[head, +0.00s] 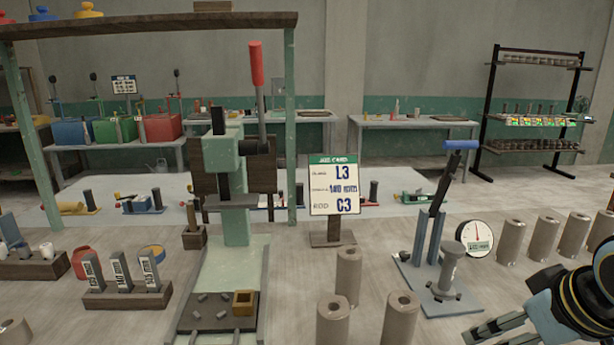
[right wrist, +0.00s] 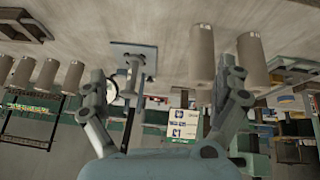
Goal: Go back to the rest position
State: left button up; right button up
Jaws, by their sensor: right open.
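My right gripper (head: 497,333) comes in at the lower right corner of the head view, with its fingers pointing left and partly cut off by the lower edge. In the right wrist view, which looks upside down, its two fingers (right wrist: 165,85) stand wide apart with nothing held between them. Its fingers are to the lower right of the lever stand with the blue handle (head: 460,145) and its gauge (head: 474,238), apart from both. My left gripper is not in view.
Several clay cylinders (head: 511,241) stand at the right and front centre. A press with a red-handled lever (head: 257,65) stands left of centre, beside a job card (head: 334,187). Three labelled blocks (head: 121,270) sit in a wooden holder. Benches and a rack (head: 530,100) are behind.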

jog(key=s+a+f+m+g, duration=0.1)
jog(key=s+f+m+g, duration=0.15)
jog(key=s, duration=1.65)
notch_tip(320, 180, down, 33)
jog(key=s+d+g+b, duration=0.1)
jog(key=d+b, duration=0.1)
jog(key=b, duration=0.6)
jog(key=s+f+b, duration=0.4)
jog(key=s+f, duration=0.5)
jog(key=f, duration=0.3)
jog(key=s+d+f+g+b, duration=0.1)
jog(key=s+f+b, duration=0.3)
jog(key=s+f, duration=0.6)
notch_tip(320, 180, down, 3)
jog(key=shift+s+f+h, duration=0.2)
jog(key=shift+s+h, duration=0.1)
